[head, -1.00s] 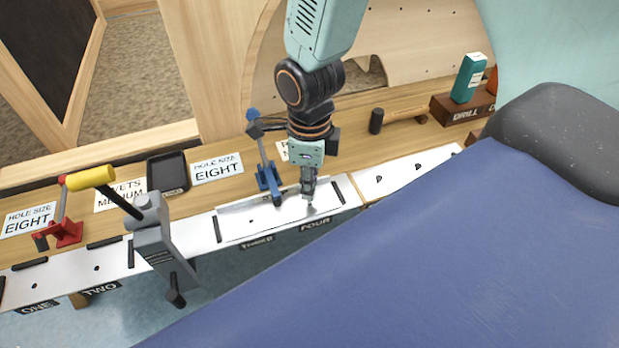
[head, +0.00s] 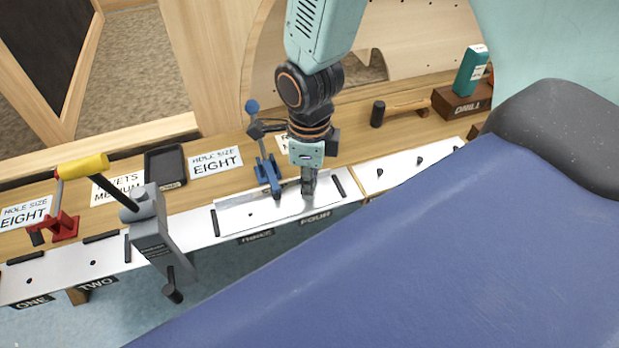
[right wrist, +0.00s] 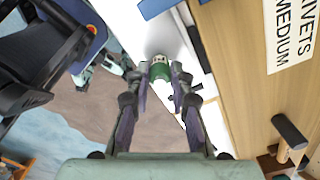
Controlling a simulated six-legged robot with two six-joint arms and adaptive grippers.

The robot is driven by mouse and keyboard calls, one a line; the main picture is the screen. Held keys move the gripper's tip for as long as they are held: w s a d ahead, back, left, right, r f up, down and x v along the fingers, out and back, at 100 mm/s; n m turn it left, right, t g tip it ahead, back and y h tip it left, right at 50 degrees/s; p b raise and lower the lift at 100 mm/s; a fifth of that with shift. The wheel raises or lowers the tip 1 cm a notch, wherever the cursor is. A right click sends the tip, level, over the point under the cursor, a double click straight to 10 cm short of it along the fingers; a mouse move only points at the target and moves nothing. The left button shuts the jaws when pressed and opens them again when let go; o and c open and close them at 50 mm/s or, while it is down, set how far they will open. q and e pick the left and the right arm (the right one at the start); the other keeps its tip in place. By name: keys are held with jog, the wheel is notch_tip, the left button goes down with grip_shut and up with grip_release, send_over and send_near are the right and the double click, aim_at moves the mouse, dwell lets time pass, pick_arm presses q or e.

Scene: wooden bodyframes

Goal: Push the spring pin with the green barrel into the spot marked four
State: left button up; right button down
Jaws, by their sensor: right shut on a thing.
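The spring pin with the green barrel (right wrist: 160,72) stands between the fingertips of my right gripper (right wrist: 160,88) in the right wrist view, over the white metal strip. In the head view, my right gripper (head: 309,192) points down, shut on the pin, at the strip (head: 232,222) just above the label FOUR (head: 315,217). The pin and the spot under it are hidden there by the fingers, so I cannot tell how deep the pin sits. My left gripper is not in view.
A blue clamp (head: 267,172) stands close left of my right gripper. A grey clamp with a yellow handle (head: 150,230) and a red clamp (head: 62,226) are further left. A blue padded surface (head: 400,255) fills the front.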

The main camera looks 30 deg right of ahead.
jog(key=shift+f, duration=0.25)
jog(key=c, duration=1.1)
grip_release()
notch_tip(320, 180, up, 12)
dwell(0.5)
